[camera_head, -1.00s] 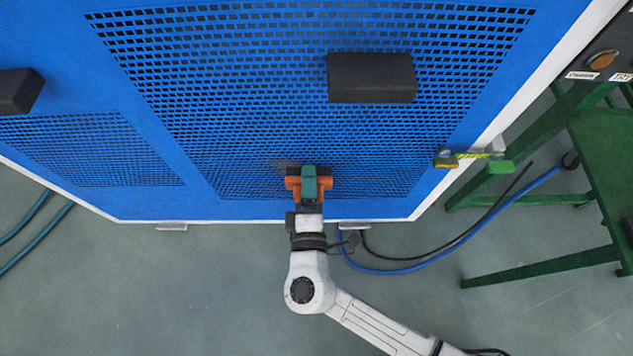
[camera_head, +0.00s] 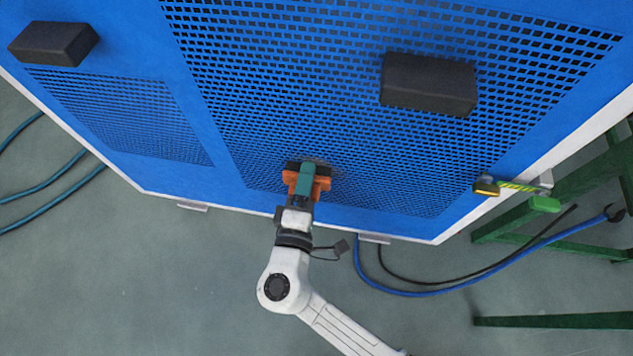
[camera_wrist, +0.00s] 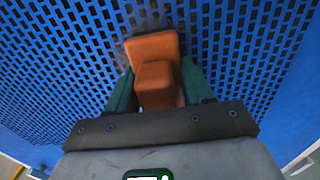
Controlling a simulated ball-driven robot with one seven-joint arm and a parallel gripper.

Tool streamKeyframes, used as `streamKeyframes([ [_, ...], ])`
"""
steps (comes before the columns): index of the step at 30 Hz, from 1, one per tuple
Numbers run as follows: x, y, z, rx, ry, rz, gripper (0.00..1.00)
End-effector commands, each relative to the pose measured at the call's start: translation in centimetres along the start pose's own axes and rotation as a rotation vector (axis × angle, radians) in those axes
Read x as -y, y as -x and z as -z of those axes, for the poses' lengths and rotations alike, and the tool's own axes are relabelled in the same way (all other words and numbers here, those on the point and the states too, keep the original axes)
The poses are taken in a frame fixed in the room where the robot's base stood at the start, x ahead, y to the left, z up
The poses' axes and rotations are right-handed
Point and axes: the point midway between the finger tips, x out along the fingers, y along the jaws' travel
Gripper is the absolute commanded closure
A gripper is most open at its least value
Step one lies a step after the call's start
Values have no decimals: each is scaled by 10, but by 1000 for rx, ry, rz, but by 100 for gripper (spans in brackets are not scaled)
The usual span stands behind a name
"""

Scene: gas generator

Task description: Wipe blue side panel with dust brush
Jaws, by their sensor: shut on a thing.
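The blue side panel (camera_head: 225,190) fills the upper part of the head view, with a large perforated grille (camera_head: 400,140). My gripper (camera_head: 304,182) has green fingers and is shut on the dust brush (camera_head: 322,184), an orange block. The brush is at the lower part of the grille, close against the panel; its bristles are hidden, so contact is unclear. In the wrist view the orange brush (camera_wrist: 155,65) sits between the green fingers, with the blue grille (camera_wrist: 60,75) behind it. A greyish smudge (camera_head: 318,162) shows on the grille just beside the brush.
Two black blocks (camera_head: 428,84) (camera_head: 53,43) stick out from the panel. A yellow-and-green latch-like part (camera_head: 515,190) is at the panel's right edge. Green frame legs (camera_head: 555,320) and blue and black hoses (camera_head: 440,290) lie to the right. The floor (camera_head: 130,290) at lower left is clear.

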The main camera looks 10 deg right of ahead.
Motion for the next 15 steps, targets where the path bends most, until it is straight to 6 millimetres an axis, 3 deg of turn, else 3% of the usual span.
streamKeyframes([
  [15,0,0,32,1,-3,-2,73],
])
